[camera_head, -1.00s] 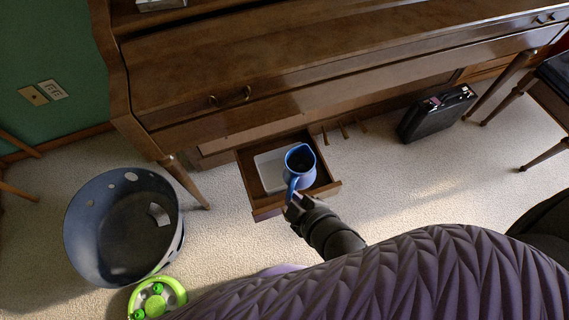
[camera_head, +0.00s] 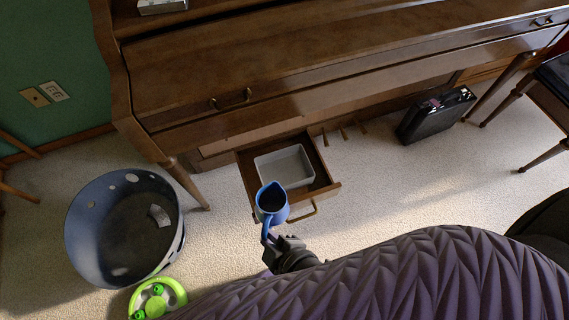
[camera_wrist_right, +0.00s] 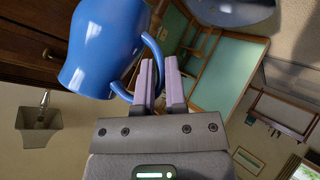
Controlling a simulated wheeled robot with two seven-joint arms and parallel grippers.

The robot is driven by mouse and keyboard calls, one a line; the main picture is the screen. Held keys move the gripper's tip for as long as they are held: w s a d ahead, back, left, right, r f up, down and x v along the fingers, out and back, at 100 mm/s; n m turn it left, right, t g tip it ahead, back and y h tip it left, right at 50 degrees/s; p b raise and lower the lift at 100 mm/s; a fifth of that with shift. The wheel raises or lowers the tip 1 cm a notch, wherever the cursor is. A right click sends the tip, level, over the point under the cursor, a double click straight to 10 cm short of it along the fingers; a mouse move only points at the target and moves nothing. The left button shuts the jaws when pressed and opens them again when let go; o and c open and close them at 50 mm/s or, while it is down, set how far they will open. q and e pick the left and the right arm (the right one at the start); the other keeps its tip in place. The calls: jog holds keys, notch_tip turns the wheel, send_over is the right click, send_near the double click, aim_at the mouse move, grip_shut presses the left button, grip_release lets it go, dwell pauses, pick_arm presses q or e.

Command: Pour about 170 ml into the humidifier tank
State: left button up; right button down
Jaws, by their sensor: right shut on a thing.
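A blue jug (camera_head: 271,203) hangs from my right gripper (camera_head: 274,242), which is shut on its handle. The jug looks roughly upright in the head view, at the front edge of the open drawer, and its inside is dark. In the right wrist view the blue jug (camera_wrist_right: 100,42) is beside the gripper fingers (camera_wrist_right: 160,85), which close on its handle. A white rectangular tank (camera_head: 286,167) sits in the open drawer (camera_head: 325,181) below the piano, open at the top and seemingly empty. The jug is apart from it, toward me. My left gripper is not in view.
The piano (camera_head: 300,70) stands over the drawer. A large blue-grey basket (camera_head: 125,230) is at the left, with a green toy (camera_head: 157,298) in front. A black case (camera_head: 435,115) stands at the right. The carpet right of the drawer is free.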

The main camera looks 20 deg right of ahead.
aim_at(272, 218)
jog(key=r+g+p, duration=0.1)
jog(key=w+d+r+g+p, duration=0.1)
jog(key=p, duration=0.1)
jog(key=w+r+m+g+y+p, duration=0.1)
jog(key=shift+w+d+p, duration=0.1)
jog(key=shift+d+p, duration=0.2)
jog(key=shift+d, duration=0.1)
jog(key=shift+w+d+r+g+y, duration=0.1)
jog(key=shift+w+g+y, duration=0.2)
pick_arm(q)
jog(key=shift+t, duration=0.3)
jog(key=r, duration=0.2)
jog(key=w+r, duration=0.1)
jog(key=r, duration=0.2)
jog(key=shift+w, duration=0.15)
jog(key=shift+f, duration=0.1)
pick_arm(e)
jog(key=shift+w+r, duration=0.1)
jog(key=shift+w, duration=0.05)
